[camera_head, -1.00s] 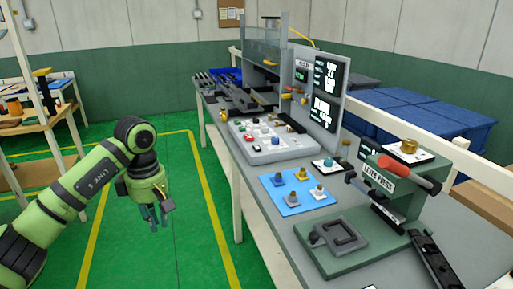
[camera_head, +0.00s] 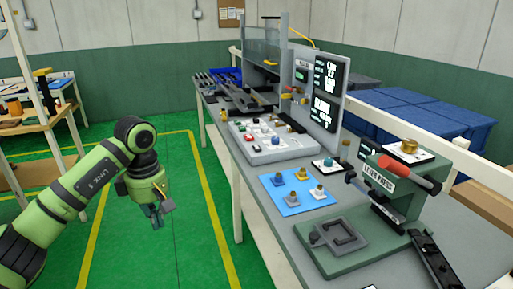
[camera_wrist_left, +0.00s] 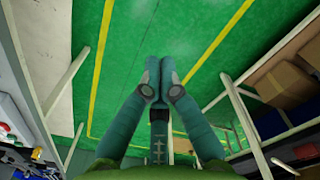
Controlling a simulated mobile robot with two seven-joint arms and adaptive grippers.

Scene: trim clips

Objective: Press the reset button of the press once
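The green lever press (camera_head: 395,190), labelled "LEVER PRESS", stands on the grey bench at the right of the head view. It has an orange-red handle (camera_head: 410,176) and a brass-coloured round knob (camera_head: 408,146) on a white plate on top. A small teal-based button (camera_head: 328,162) sits on the bench behind it, left of the press. I cannot tell which part is the reset button. My left gripper (camera_head: 157,220) hangs over the green floor, left of the bench and well away from the press. Its fingers (camera_wrist_left: 160,68) are together and empty. My right gripper is out of view.
A control panel (camera_head: 265,150) and screens (camera_head: 325,85) stand farther back. A dark rail (camera_head: 435,262) lies at the near right. The floor around my left gripper is clear.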

